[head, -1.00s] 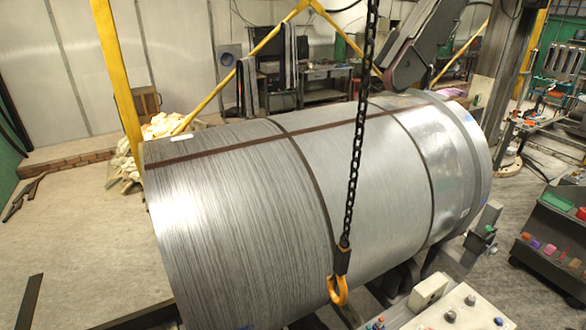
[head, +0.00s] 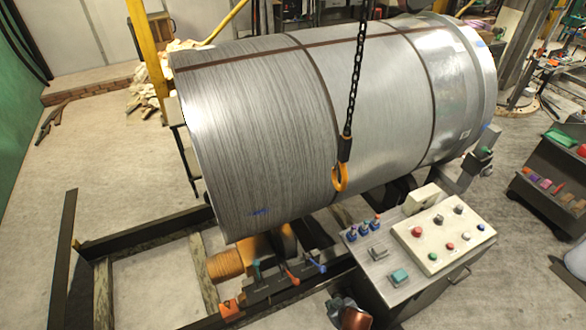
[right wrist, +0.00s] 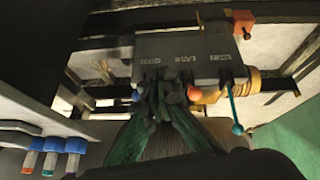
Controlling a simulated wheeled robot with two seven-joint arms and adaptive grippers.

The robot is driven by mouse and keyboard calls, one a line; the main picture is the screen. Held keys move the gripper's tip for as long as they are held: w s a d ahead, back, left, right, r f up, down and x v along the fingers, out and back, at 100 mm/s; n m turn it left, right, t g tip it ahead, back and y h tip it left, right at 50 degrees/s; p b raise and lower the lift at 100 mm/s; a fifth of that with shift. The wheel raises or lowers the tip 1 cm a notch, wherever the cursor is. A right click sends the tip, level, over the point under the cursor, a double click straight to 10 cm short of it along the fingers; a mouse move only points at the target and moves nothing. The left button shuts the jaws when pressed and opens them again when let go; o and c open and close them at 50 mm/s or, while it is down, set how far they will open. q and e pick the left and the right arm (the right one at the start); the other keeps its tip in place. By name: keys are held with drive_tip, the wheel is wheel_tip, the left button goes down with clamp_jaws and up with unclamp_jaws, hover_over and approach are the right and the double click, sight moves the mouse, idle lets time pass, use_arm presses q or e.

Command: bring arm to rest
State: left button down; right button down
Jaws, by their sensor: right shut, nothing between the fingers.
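My right gripper (head: 338,304) shows at the bottom edge of the head view, low beside the grey control cabinet (head: 430,258). In the right wrist view its dark fingers (right wrist: 170,98) are together, with nothing between them. They are in front of a grey lever box (right wrist: 190,58) with labels. The box has a blue knob (right wrist: 135,95), an orange-red knob (right wrist: 194,93) and a teal lever (right wrist: 237,128). I cannot tell whether the fingers touch a lever. In the head view the box (head: 275,287) is just left of the gripper. My left gripper is not in view.
A large banded metal cylinder (head: 265,120) lies across the middle. A chain with a yellow hook (head: 340,178) hangs in front of it. A dark floor frame (head: 150,235) is at lower left. A dark tool cart (head: 548,190) stands at right. Open floor lies at left.

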drive_tip(key=w+d+f+m+h+b, duration=0.15)
drive_tip(key=d+f+b, duration=0.45)
drive_tip(key=f, duration=1)
drive_tip(key=s+d+f+m+g+b, duration=0.1)
drive_tip(key=s+d+f, duration=0.35)
drive_tip(key=f, duration=0.25)
drive_tip(key=s+d+f+m+g, duration=0.1)
drive_tip(key=s+d+f, duration=0.35)
drive_tip(key=f, duration=0.25)
drive_tip(key=s+d+f+g+b, duration=0.1)
drive_tip(key=s+f, duration=0.5)
drive_tip(key=s, duration=0.4)
drive_tip(key=s+d+f+m+g+b, duration=0.1)
drive_tip(key=s+d+f+b, duration=0.1)
drive_tip(key=s+f, duration=0.4)
drive_tip(key=s+d+f+m+g+b, duration=0.1)
drive_tip(key=s+f, duration=0.5)
drive_tip(key=s, duration=1)
drive_tip(key=shift+s+d+h+b, duration=0.2)
drive_tip(key=shift+d+h+b, duration=0.15)
drive_tip(key=shift+d+b, duration=0.1)
